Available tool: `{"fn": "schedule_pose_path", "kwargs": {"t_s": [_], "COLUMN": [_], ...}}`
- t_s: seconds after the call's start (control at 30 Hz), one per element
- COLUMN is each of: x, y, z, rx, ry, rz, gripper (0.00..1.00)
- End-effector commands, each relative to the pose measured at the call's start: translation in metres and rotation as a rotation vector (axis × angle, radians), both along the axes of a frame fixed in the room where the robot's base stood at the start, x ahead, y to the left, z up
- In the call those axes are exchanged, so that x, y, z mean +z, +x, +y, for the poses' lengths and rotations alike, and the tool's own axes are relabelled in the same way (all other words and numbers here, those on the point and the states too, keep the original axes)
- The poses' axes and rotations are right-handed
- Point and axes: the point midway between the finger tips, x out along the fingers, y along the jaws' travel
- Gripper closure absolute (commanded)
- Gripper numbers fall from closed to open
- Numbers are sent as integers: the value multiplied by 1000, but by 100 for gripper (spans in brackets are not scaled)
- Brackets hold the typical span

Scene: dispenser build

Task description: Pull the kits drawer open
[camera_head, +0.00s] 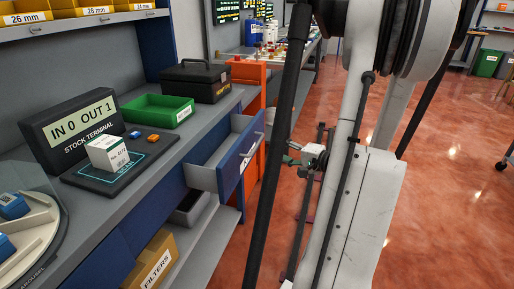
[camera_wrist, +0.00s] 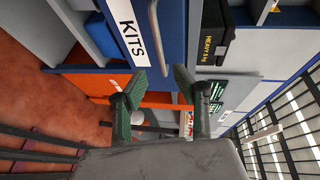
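The kits drawer (camera_head: 214,166) stands pulled out from under the bench, its grey inside showing in the head view. Its blue front faces right and carries a handle and a pale label. In the wrist view the white KITS label (camera_wrist: 132,34) and a thin pale handle (camera_wrist: 154,32) show beyond the fingers. My gripper (camera_head: 292,154) is to the right of the drawer front, with a gap of floor between them. In the wrist view my gripper (camera_wrist: 160,82) has its two green fingers apart with nothing between them, clear of the handle.
The bench holds a stock terminal (camera_head: 78,128), a green tray (camera_head: 157,112) and a black case (camera_head: 196,82). An orange cabinet (camera_head: 250,74) stands beyond the drawer. A FILTERS box (camera_head: 152,262) sits on the lower shelf. Open red floor (camera_head: 440,170) lies to the right.

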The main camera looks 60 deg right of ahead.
Motion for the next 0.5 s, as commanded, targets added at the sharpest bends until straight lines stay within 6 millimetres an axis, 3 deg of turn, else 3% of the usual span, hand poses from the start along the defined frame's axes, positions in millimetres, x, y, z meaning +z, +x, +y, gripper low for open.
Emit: {"fn": "schedule_pose_path", "kwargs": {"t_s": [0.5], "x": [-19], "y": [90], "z": [-11], "rx": [3], "ry": [0], "rz": [0], "gripper": [72]}}
